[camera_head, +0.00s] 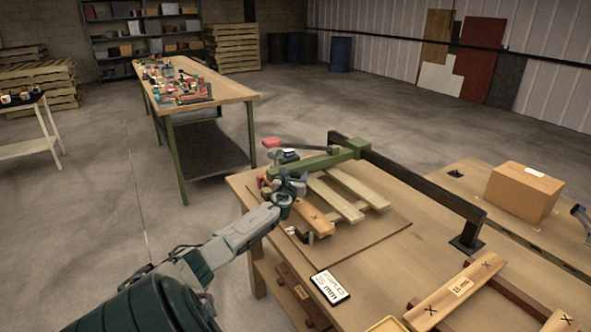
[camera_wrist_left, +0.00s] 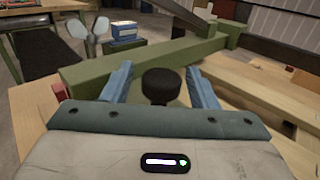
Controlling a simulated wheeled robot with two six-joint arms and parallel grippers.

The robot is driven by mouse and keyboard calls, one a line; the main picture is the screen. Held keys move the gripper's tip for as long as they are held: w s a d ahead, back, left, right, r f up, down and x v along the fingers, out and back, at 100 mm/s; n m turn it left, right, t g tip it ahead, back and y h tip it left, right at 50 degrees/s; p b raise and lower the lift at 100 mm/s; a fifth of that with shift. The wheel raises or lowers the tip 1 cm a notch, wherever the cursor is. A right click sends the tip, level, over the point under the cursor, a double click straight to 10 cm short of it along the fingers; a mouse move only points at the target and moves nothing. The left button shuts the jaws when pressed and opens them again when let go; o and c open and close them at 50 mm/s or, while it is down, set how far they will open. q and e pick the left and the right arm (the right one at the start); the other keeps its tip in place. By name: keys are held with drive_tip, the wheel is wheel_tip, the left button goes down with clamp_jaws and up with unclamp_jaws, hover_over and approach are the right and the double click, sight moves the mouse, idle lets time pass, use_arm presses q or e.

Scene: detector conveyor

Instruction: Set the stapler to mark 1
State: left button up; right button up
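A green bar (camera_head: 315,164) runs from a dark rail (camera_head: 410,182) over a pallet-like wooden piece (camera_head: 345,192) on the workbench; it also crosses the left wrist view (camera_wrist_left: 85,75). It may be the stapler's arm, but I cannot tell for sure. A black knob (camera_wrist_left: 160,85) stands in front of the bar in the wrist view. My left gripper (camera_head: 287,185) is at the bar's near left end. Its two blue fingers are open, one on each side of the knob, with gaps visible. No numbered mark is legible. My right gripper is not in view.
A printed card (camera_head: 329,287), partly readable with "mm", lies on the workbench (camera_head: 395,265). Wooden blocks with X marks (camera_head: 455,290) lie at the front right. A cardboard box (camera_head: 523,192) stands farther right. A cluttered table (camera_head: 235,90) stands behind.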

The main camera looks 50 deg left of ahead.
use_arm(q)
drive_tip(key=shift+d, duration=0.1)
drive_tip(key=v, duration=1)
drive_tip(key=shift+s+d, duration=0.2)
drive_tip(key=shift+s, duration=0.05)
idle(0.6)
